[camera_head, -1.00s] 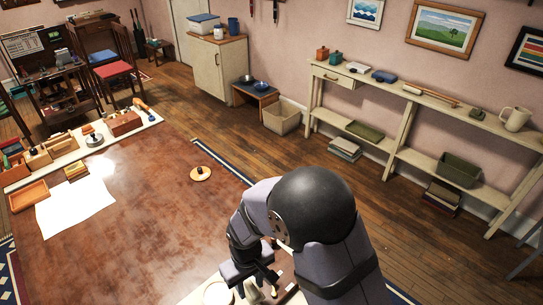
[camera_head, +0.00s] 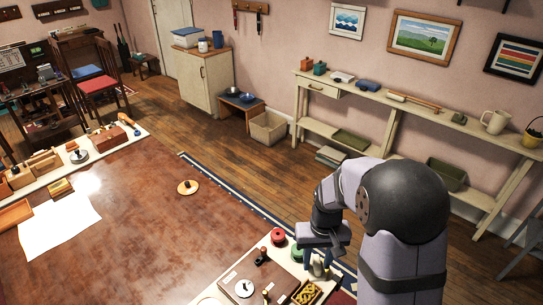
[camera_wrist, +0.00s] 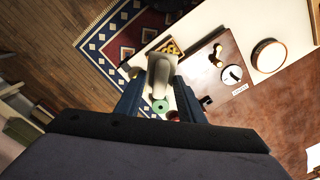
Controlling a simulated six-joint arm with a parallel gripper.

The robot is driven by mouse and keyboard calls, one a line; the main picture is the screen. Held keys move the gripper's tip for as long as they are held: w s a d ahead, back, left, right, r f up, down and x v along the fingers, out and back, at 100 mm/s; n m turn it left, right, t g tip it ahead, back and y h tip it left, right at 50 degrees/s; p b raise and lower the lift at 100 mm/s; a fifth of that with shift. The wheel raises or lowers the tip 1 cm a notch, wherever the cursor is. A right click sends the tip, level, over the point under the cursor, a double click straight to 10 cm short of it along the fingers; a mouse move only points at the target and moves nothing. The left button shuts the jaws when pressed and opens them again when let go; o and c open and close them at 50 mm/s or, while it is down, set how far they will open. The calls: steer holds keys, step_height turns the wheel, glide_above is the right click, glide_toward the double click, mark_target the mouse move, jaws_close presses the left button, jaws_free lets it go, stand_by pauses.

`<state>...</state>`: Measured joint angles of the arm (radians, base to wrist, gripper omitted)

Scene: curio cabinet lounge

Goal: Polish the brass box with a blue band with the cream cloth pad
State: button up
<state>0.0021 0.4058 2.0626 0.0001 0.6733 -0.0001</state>
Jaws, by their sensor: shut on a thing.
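My gripper (camera_head: 318,262) is at the near right of the table, above a cream strip along its edge. In the wrist view its two blue fingers (camera_wrist: 160,92) are closed on a pale cream piece, which looks like the cream cloth pad (camera_wrist: 161,72). In the head view the pad (camera_head: 318,267) shows only as a small pale patch between the fingers. I cannot tell whether it touches the surface below. I cannot make out a brass box with a blue band in either view now.
Near my gripper are a red tin (camera_head: 278,236), a green ring-shaped piece (camera_wrist: 160,106), a brown board (camera_head: 262,274) with a dial and a tray of yellow bits (camera_head: 307,293). A tan disc (camera_head: 188,187) lies mid-table. A white sheet (camera_head: 58,226) lies left; brown tabletop between is clear.

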steer(key=shift+a, duration=0.1)
steer(key=s+a+f+n+p, duration=0.15)
steer(key=s+a+n, duration=0.35)
steer(key=a, duration=0.7)
steer(key=s+a+f+n+p, duration=0.15)
steer(key=s+a+n, duration=0.25)
steer(key=s+a, duration=0.65)
steer(key=s+a+f+n+p, duration=0.1)
steer(key=s+a+n+p, duration=0.2)
steer(key=a, duration=1.2)
steer(key=w+a+r+n+b, duration=0.1)
steer(key=a+r+n, duration=0.2)
steer(key=a+n, duration=0.2)
steer(key=shift+w+a+n, duration=0.25)
steer(key=shift+w+n, duration=0.1)
steer(key=shift+n, duration=0.15)
steer(key=shift+f, duration=0.2)
